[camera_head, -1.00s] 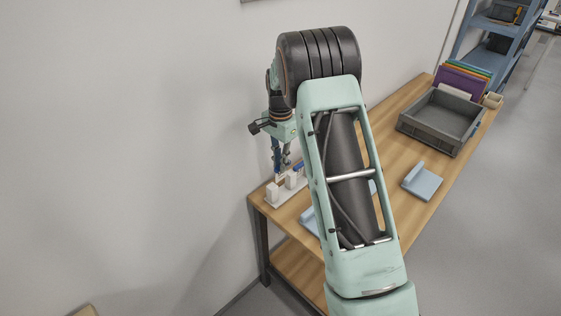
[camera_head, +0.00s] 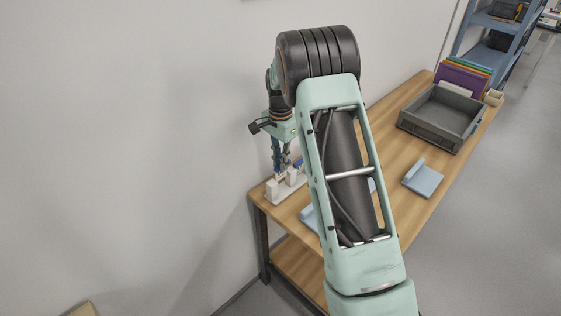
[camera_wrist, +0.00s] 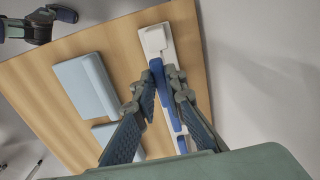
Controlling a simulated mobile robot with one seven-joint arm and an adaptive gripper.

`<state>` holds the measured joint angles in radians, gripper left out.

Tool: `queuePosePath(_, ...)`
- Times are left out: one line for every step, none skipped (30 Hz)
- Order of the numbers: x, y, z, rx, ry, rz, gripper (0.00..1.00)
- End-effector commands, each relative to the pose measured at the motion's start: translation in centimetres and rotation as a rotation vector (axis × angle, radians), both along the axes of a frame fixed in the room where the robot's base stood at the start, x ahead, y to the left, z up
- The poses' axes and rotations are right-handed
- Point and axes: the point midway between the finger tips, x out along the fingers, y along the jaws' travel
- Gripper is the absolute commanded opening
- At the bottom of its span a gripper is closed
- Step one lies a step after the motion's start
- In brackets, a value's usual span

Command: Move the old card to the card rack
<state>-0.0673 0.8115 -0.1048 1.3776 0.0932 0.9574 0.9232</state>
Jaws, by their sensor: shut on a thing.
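My gripper (camera_wrist: 164,68) is at the white rack (camera_wrist: 154,40), which I take for the card rack. Its two fingers point down at the rack and are close together, shut on a thin thing I take for the old card. The card is mostly hidden between the fingertips, and I cannot tell whether it touches the rack. In the head view my gripper (camera_head: 281,172) is over the rack (camera_head: 285,194) at the table's near left end. White upright blocks stand on the rack, and blue parts show along it in the wrist view.
The wooden table (camera_head: 385,130) runs along the wall. A light blue L-shaped holder (camera_head: 422,180) lies on it, with another (camera_head: 309,218) partly behind my arm. A grey tray (camera_head: 462,138), coloured folders (camera_head: 462,82) and a small beige box (camera_head: 494,98) are at the far end.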

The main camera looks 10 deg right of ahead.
Motion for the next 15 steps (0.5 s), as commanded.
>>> queuePosePath(-0.02, 0.01, -0.38, -0.001, 0.001, 0.000, 0.00)
queuePosePath(-0.02, 0.01, -0.51, -0.001, 0.001, 0.000, 0.00)
queuePosePath(-0.02, 0.01, -0.68, -0.001, 0.001, 0.000, 0.00)
queuePosePath(-0.02, 0.01, -0.79, -0.001, 0.001, 0.000, 0.00)
queuePosePath(-0.02, 0.01, -0.91, -0.001, 0.001, 0.000, 0.00)
queuePosePath(-0.02, 0.01, -1.06, -0.001, 0.001, 0.000, 0.00)
queuePosePath(-0.01, 0.00, -1.14, 0.000, 0.000, 0.000, 0.00)
queuePosePath(-0.01, 0.01, -1.20, 0.000, 0.000, 0.000, 0.00)
queuePosePath(-0.01, 0.01, -1.25, 0.000, 0.000, 0.000, 0.00)
queuePosePath(-0.01, 0.01, -1.26, 0.000, 0.000, 0.000, 0.00)
queuePosePath(0.01, 0.01, -1.25, 0.000, 0.000, 0.000, 0.00)
queuePosePath(0.00, 0.01, -1.23, 0.000, 0.000, 0.000, 0.00)
queuePosePath(0.00, 0.01, -1.22, 0.000, 0.000, 0.000, 0.00)
queuePosePath(0.00, 0.01, -1.21, 0.000, 0.000, 0.000, 0.00)
queuePosePath(0.00, 0.01, -1.21, 0.000, 0.000, 0.000, 0.00)
